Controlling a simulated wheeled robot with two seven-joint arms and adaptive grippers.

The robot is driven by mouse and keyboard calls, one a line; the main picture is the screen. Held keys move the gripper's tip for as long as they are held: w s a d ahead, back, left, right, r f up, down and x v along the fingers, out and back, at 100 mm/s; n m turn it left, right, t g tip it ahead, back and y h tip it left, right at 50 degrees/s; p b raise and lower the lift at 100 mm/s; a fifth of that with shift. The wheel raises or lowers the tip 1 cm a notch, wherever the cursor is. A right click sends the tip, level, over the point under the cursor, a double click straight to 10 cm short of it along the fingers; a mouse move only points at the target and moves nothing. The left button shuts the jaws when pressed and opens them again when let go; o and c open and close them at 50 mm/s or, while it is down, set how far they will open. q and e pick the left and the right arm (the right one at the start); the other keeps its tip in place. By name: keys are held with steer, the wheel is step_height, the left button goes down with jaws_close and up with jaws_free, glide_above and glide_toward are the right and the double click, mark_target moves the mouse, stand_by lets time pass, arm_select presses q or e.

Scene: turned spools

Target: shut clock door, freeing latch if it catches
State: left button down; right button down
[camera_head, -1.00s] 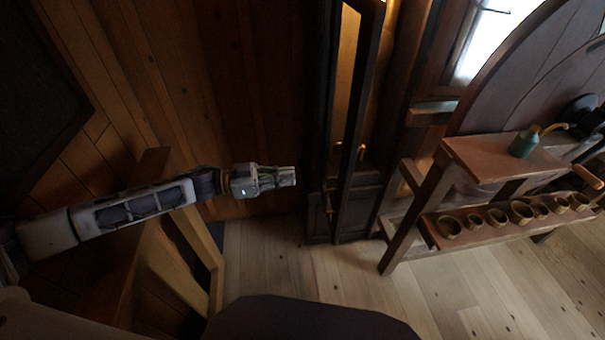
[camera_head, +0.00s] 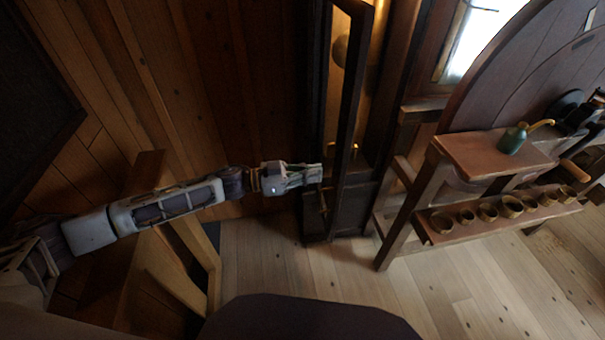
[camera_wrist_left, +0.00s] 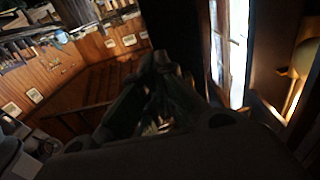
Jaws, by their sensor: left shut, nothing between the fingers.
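The tall dark clock (camera_head: 352,215) stands in the middle of the head view. Its narrow framed door (camera_head: 352,90) appears to stand open, with a warm lit interior and a round pendulum bob (camera_head: 340,50) beside its frame. A small brass fitting (camera_head: 323,197), perhaps the latch, shows low on the door side; its state is too small to tell. My left gripper (camera_head: 319,173) is shut and empty, its tips at or very near the door's left side, just above that fitting; contact cannot be told. In the left wrist view its fingers (camera_wrist_left: 155,95) are dark. My right gripper is out of view.
A wooden frame (camera_head: 190,255) stands under my left arm. Bare floor (camera_head: 270,260) lies in front of the clock.

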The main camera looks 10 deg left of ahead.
mark_target(339, 171)
arm_select(q)
steer(key=shift+p+x, duration=0.35)
steer(key=shift+x, duration=2)
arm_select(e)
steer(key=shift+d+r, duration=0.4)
